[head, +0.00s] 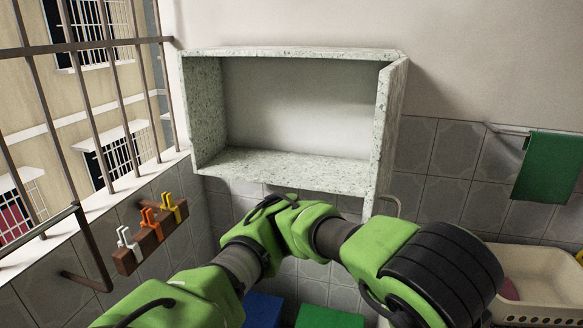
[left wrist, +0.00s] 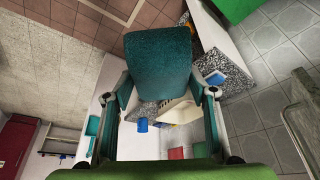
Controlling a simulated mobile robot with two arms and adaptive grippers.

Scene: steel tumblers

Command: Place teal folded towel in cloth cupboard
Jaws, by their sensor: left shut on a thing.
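The teal folded towel (left wrist: 158,58) is in the left wrist view, upper middle. My left gripper (left wrist: 162,90) is shut on it, with one finger at each side of its lower part. The towel does not show in the head view. The cloth cupboard (head: 278,165), as I take it, is a pale speckled open-fronted box on the wall in the head view. Its inside looks empty. My green arm crosses below it, and the hand end of the left arm cannot be made out there. My right gripper is not in view.
A wooden peg rack (head: 151,236) with white, orange and yellow clips is on the left wall under the barred window (head: 95,110). A green towel (head: 548,166) hangs on a rail at right, above a cream basket (head: 545,290). Blue (head: 262,311) and green (head: 329,317) items are below.

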